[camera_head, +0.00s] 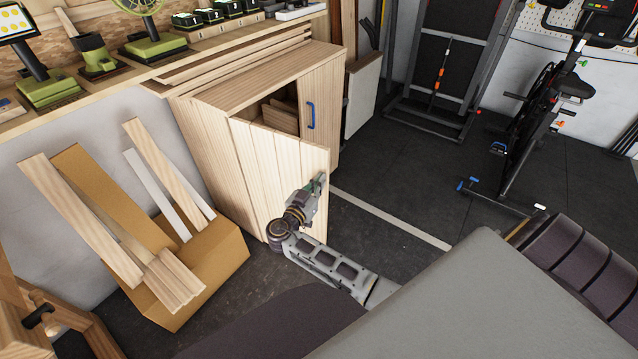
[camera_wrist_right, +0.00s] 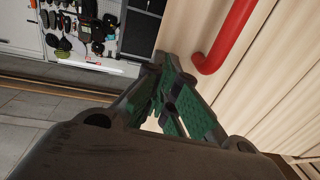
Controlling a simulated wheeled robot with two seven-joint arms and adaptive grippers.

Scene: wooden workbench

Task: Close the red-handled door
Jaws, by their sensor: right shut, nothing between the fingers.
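The red-handled door (camera_head: 270,165) is a pale wooden panel of the cabinet (camera_head: 205,140) and stands swung open in the head view. Its red handle (camera_wrist_right: 228,38) shows at the upper right in the right wrist view, on the plank face of the door. My right gripper (camera_head: 317,186) is at the door's free edge, shut and empty. In the right wrist view its green-padded fingers (camera_wrist_right: 168,85) are beside the handle, not around it; I cannot tell whether they touch the door. My left gripper is not in view.
The blue-handled door (camera_head: 321,92) beside the opening looks closed. A cardboard box (camera_head: 215,270) with wooden boards stands left of the cabinet. Dark floor (camera_head: 390,175) is clear to the right, towards an exercise bike (camera_head: 530,130).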

